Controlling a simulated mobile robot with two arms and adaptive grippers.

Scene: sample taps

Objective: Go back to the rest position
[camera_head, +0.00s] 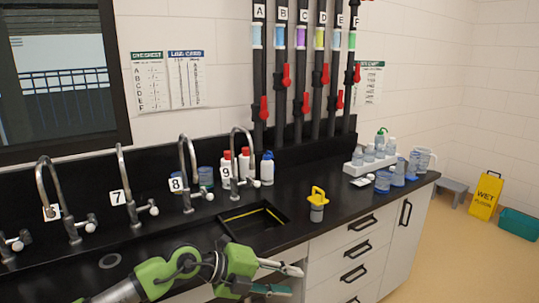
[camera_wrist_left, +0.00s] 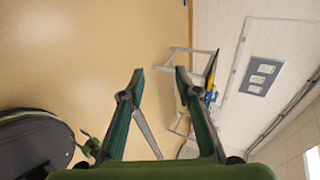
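My left gripper (camera_head: 290,279) reaches in from the lower left in the head view, in front of the counter edge and below the sink. Its two fingers are spread apart with nothing between them. In the left wrist view the gripper (camera_wrist_left: 158,72) is also open and empty, with the tan floor and a pale frame beyond the fingertips. My right gripper is not in the head view.
The black counter (camera_head: 335,222) carries several taps, a sink (camera_head: 252,222), a yellow-handled container (camera_head: 318,204) and a white bottle rack (camera_head: 370,160). Red-handled pipes rise behind. A yellow wet-floor sign (camera_head: 486,196) and teal bin (camera_head: 518,223) stand on the floor at right.

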